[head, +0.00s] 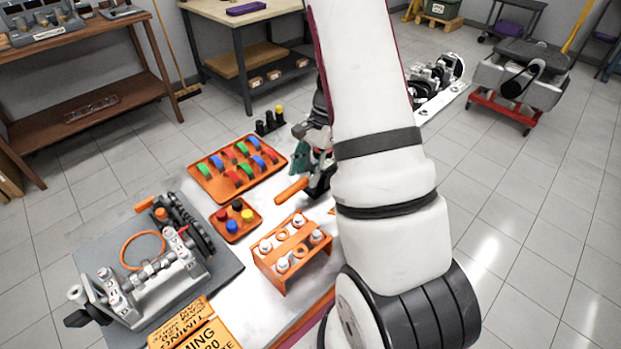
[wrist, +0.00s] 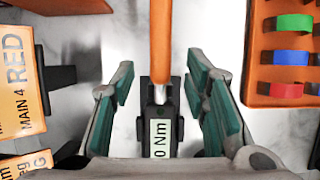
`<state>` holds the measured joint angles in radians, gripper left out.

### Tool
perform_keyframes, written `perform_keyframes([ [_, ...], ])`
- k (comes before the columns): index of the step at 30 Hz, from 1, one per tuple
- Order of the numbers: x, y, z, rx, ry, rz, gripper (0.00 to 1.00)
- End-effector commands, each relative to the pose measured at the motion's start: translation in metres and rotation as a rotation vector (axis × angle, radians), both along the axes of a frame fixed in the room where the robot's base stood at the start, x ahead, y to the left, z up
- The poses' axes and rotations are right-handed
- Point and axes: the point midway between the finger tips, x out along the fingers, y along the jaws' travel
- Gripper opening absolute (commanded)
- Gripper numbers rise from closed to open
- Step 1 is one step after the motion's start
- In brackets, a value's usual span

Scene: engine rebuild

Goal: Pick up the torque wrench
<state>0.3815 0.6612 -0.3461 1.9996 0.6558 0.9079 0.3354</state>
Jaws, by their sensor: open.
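The torque wrench has an orange handle and a dark body with a display reading "0 Nm". In the wrist view the torque wrench (wrist: 160,135) lies between the green pads of my gripper (wrist: 165,90), with a gap on each side. My gripper is open around it and does not touch it. In the head view the wrench's orange handle (head: 292,190) sticks out to the left below my gripper (head: 312,165). My arm hides much of the wrench there.
An orange tray with coloured pieces (head: 205,183) lies behind and left. An orange rack with bolts (head: 290,275) stands in front of the wrench. A small orange tray (head: 247,228), a camshaft fixture on a grey mat (head: 225,268) and orange label cards (head: 190,325) are to the left.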

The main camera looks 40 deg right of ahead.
Motion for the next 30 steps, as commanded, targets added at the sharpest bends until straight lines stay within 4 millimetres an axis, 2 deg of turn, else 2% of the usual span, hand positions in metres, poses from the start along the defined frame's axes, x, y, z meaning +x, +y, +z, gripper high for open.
perform_keyframes([
  [3,-0.001,0.006,-0.017,0.001,0.004,-0.001,0.42],
  [6,0.0,0.009,-0.025,0.001,0.001,0.0,0.42],
  [14,0.0,0.01,-0.029,-0.001,0.0,0.0,0.42],
  [15,0.0,0.01,-0.029,0.0,0.0,0.0,0.39],
  [20,0.0,0.01,-0.028,0.0,0.0,0.0,0.03],
  [21,0.0,0.01,-0.028,0.0,0.0,0.0,0.0],
  [30,0.0,0.01,-0.028,0.0,-0.001,0.0,0.0],
])
